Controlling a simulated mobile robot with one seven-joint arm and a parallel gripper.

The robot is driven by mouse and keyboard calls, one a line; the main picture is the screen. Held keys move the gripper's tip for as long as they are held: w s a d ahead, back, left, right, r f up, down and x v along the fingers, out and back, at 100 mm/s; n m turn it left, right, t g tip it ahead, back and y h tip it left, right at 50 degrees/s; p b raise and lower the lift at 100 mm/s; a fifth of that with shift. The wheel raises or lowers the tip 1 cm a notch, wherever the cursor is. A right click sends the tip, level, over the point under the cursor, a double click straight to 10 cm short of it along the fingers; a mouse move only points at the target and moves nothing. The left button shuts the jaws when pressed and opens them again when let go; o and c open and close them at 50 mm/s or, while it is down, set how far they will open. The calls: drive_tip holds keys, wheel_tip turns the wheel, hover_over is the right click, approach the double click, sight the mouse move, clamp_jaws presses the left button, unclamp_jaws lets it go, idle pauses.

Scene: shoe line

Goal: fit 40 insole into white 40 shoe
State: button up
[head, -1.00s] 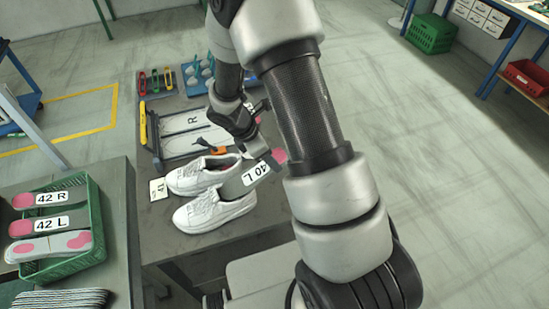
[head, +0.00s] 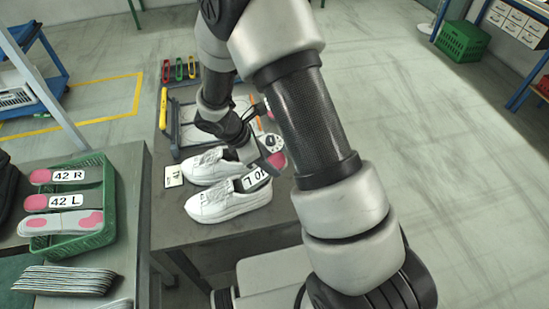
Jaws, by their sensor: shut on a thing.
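A pair of white shoes stands side by side on the dark grey table, toes to the left. The front shoe (head: 226,203) is nearer me and the back shoe (head: 207,165) is just behind it. My gripper (head: 268,160) is shut on the 40 L insole (head: 257,179) near its pink heel end, above and right of the front shoe's heel. The insole slants down to the left and its front part is hidden at the front shoe's opening. I cannot tell how deep it goes. My gripper's fingers are small and partly covered by my wrist.
A small label card (head: 173,175) lies left of the shoes. A green crate (head: 70,246) at the left holds insoles marked 42 R and 42 L. A stack of thin sheets (head: 70,280) lies in front of it. Colored tools (head: 179,70) lie at the table's back.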

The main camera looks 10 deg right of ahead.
sight(250, 181)
drive_tip(key=shift+s+a+f+b, duration=0.1)
drive_tip(key=shift+a+f+b, duration=0.1)
drive_tip(key=shift+a+f, duration=0.25)
drive_tip(key=shift+a+f+b, duration=0.15)
drive_tip(key=shift+a+f, duration=0.05)
drive_tip(key=shift+a, duration=0.4)
drive_tip(key=shift+y, duration=0.5)
drive_tip(key=shift+s+a+f+b, duration=0.15)
drive_tip(key=shift+a+f, duration=0.15)
drive_tip(key=shift+a, duration=0.55)
drive_tip(key=shift+a+f+b, duration=0.1)
drive_tip(key=shift+a+f, duration=0.15)
drive_tip(key=shift+a, duration=0.55)
drive_tip(key=shift+s+a+f+b, duration=0.15)
drive_tip(key=shift+a+f, duration=0.15)
drive_tip(key=shift+a, duration=0.55)
drive_tip(key=shift+f+y, duration=0.3)
drive_tip(key=shift+f, duration=0.15)
drive_tip(key=shift+f+y, duration=0.3)
drive_tip(key=shift+f, duration=0.1)
drive_tip(key=c, duration=0.4)
drive_tip(key=shift+s, duration=0.1)
drive_tip(key=shift+c, duration=0.2)
drive_tip(key=o, duration=1.5)
drive_tip(key=shift+o, duration=0.2)
drive_tip(key=shift+d, duration=0.1)
drive_tip(key=shift+r+p, duration=0.95)
drive_tip(key=shift+r, duration=0.7)
